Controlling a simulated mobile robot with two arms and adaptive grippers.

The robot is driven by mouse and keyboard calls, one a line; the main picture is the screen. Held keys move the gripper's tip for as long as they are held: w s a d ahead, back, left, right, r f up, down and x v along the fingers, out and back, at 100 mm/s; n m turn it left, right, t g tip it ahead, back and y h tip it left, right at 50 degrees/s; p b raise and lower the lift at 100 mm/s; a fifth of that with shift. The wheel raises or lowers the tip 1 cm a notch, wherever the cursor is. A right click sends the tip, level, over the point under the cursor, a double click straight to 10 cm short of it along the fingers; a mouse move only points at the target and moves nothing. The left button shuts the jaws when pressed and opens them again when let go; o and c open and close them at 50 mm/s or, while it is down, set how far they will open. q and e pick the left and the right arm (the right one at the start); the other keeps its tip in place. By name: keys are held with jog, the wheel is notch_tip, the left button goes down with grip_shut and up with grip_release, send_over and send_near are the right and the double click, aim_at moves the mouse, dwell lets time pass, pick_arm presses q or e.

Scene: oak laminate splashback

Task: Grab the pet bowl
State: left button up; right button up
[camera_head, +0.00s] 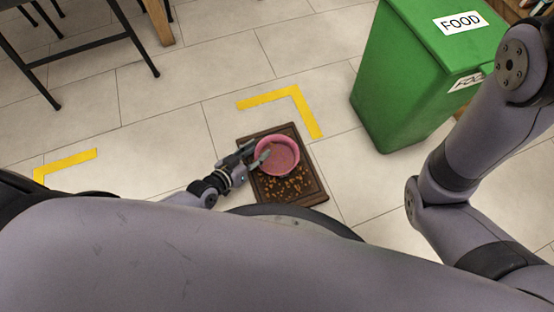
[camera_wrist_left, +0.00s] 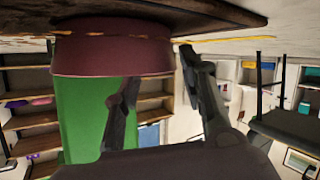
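The pink pet bowl (camera_head: 284,155) sits upright on a dark brown board (camera_head: 307,186) on the floor. My left gripper (camera_head: 259,149) is at the bowl's left side, with its fingers spread; one finger overlaps the bowl's near-left rim. The left wrist view is upside down and shows the bowl's dark red outer wall (camera_wrist_left: 105,50) at the upper left. There the left gripper (camera_wrist_left: 160,66) has one finger over the rim and the other beside the wall. The gap between them looks open; contact cannot be told. My right arm shows at the right, its gripper out of view.
Brown kibble (camera_head: 284,186) lies on the board in front of the bowl. A green bin (camera_head: 392,100) marked FOOD stands at the upper right. A black-framed table (camera_head: 80,48) is at the upper left. Yellow tape (camera_head: 297,100) marks the tiled floor, which is otherwise mostly clear.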

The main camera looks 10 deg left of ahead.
aim_at(267, 140)
pick_arm(q)
jog(key=shift+w+d+f, duration=0.1)
jog(key=shift+w+f, duration=0.1)
jog(key=shift+w, duration=0.1)
jog(key=b+x, duration=0.3)
jog(key=shift+w, duration=0.4)
jog(key=shift+w+f+b, duration=0.1)
jog(key=shift+w+b, duration=0.2)
jog(key=shift+w, duration=0.2)
jog(key=shift+c, duration=0.4)
grip_shut()
